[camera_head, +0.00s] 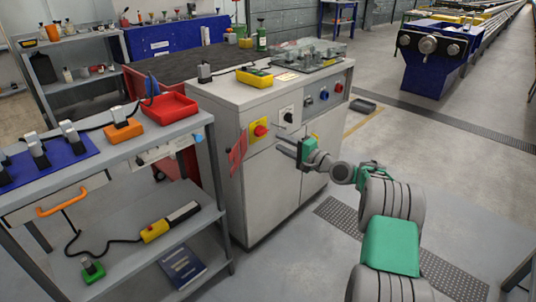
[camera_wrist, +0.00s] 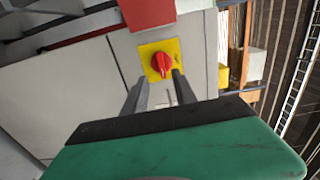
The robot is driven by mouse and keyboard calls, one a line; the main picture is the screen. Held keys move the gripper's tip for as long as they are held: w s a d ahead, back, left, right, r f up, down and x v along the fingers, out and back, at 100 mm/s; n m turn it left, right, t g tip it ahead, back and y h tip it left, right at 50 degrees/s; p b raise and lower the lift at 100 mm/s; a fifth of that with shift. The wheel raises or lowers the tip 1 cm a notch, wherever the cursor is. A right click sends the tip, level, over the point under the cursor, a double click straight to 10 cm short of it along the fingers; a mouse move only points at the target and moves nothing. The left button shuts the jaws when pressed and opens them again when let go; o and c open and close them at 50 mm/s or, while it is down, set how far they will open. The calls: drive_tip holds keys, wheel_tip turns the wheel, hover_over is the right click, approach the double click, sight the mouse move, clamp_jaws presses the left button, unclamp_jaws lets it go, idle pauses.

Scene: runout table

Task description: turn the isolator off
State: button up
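The isolator is a red rotary knob (camera_head: 261,131) on a yellow square plate (camera_head: 257,135), on the front of a light grey cabinet. In the wrist view the red knob (camera_wrist: 160,64) on its yellow plate (camera_wrist: 150,50) lies just beyond my fingertips, its grip bar running roughly along the picture's height. My gripper (camera_head: 281,142) is in front of the cabinet, to the right of the isolator. Its two fingers (camera_wrist: 158,82) are apart with nothing between them. I cannot tell whether either fingertip touches the knob.
A red tag (camera_head: 238,150) hangs left of the isolator. A white plate with a black switch (camera_head: 286,115), more knobs and a red button (camera_head: 339,87) are to the right on the cabinet (camera_head: 270,200). A grey shelf bench (camera_head: 110,165) stands at left.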

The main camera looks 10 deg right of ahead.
sight(264, 133)
drive_tip(key=b+x, duration=0.1)
drive_tip(key=x, duration=0.6)
drive_tip(key=shift+w+a+r, duration=0.1)
drive_tip(key=shift+w+a, duration=0.05)
drive_tip(key=shift+w, duration=0.15)
drive_tip(key=shift+c, duration=0.4)
clamp_jaws()
